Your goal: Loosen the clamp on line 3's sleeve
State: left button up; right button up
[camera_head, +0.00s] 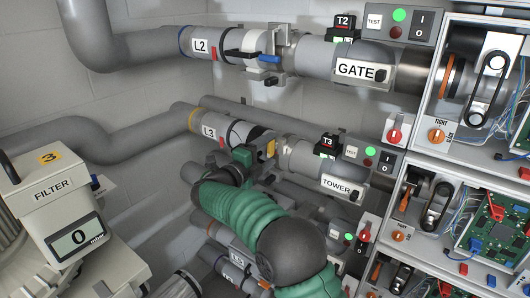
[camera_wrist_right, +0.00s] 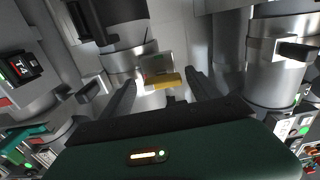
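Line 3's pipe (camera_head: 208,131), marked L3, runs across the middle of the head view. Its sleeve (camera_head: 244,134) is light, with a dark band, and partly hidden by my right gripper. The clamp with a yellow lever (camera_head: 271,148) sits at the sleeve's right end. My right gripper (camera_head: 258,153) is at the clamp, its green arm coming up from below. In the right wrist view, the two dark fingers (camera_wrist_right: 160,84) stand apart, with the yellow lever (camera_wrist_right: 163,80) between their tips. No grip on it shows. My left gripper is not in view.
Line 2's pipe (camera_head: 200,46) runs above, with a blue-levered clamp (camera_head: 270,58). The TOWER pipe (camera_head: 341,186) and T3 box (camera_head: 328,146) lie to the right. Open electrical cabinets (camera_head: 470,165) fill the right side. A filter unit (camera_head: 50,190) reading 0 stands at left.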

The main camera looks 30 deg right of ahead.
jog(key=shift+d, duration=0.15)
jog(key=b+v, duration=0.5)
jog(key=v, duration=1.2)
